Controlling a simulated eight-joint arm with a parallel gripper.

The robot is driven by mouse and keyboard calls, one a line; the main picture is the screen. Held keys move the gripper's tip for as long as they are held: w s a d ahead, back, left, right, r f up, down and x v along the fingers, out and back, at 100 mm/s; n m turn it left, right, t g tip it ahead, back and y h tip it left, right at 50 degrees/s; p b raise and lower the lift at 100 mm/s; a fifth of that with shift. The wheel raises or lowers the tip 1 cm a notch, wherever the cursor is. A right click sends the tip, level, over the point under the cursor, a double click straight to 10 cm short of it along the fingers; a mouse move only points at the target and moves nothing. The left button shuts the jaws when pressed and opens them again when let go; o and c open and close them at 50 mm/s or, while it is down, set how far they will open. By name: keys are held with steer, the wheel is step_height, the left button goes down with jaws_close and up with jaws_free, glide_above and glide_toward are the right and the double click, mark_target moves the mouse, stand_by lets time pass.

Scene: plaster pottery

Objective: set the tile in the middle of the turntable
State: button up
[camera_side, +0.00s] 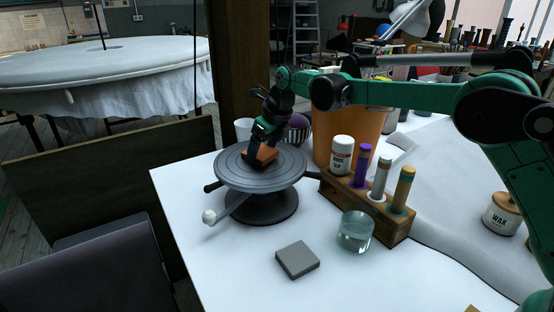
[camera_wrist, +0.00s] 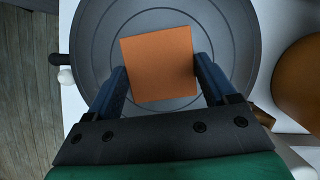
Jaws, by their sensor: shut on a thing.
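The tile is an orange square (camera_wrist: 157,62) held between the two fingers of my gripper (camera_wrist: 160,80) in the wrist view. In the side view the tile (camera_side: 262,157) is at the fingertips of my gripper (camera_side: 262,148), over the grey turntable (camera_side: 232,174). The turntable's ringed disc (camera_wrist: 100,40) surrounds the tile in the wrist view. The tile looks near the middle of the disc. I cannot tell whether it touches the disc.
A grey square block (camera_side: 297,260) lies on the white table in front. A glass of water (camera_side: 355,232) and a wooden rack (camera_side: 385,222) of bottles stand to the right. An orange bucket (camera_side: 350,125) stands behind. The turntable's handle (camera_side: 209,217) sticks out front left.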

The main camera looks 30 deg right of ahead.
steer(key=shift+f, duration=0.25)
steer(key=o, duration=1.2)
steer(key=v, duration=1.2)
steer(key=s+d+n+t, duration=0.1)
steer(key=s+n, duration=0.6)
steer(key=n, duration=0.3)
steer(key=s+d+f+n, duration=0.1)
steer(key=s+f+n, duration=0.2)
steer(key=n, duration=0.4)
steer(key=s+f+n+t+h, duration=0.1)
steer(key=s+f+n, duration=0.2)
steer(key=s+n, duration=0.3)
steer(key=s+d+f+n+t, duration=0.1)
steer(key=s+f+n, duration=0.2)
steer(key=n, duration=0.5)
steer(key=shift+s+d+n+h, duration=0.3)
steer(key=shift+s+d+n, duration=0.1)
steer(key=shift+s, duration=0.25)
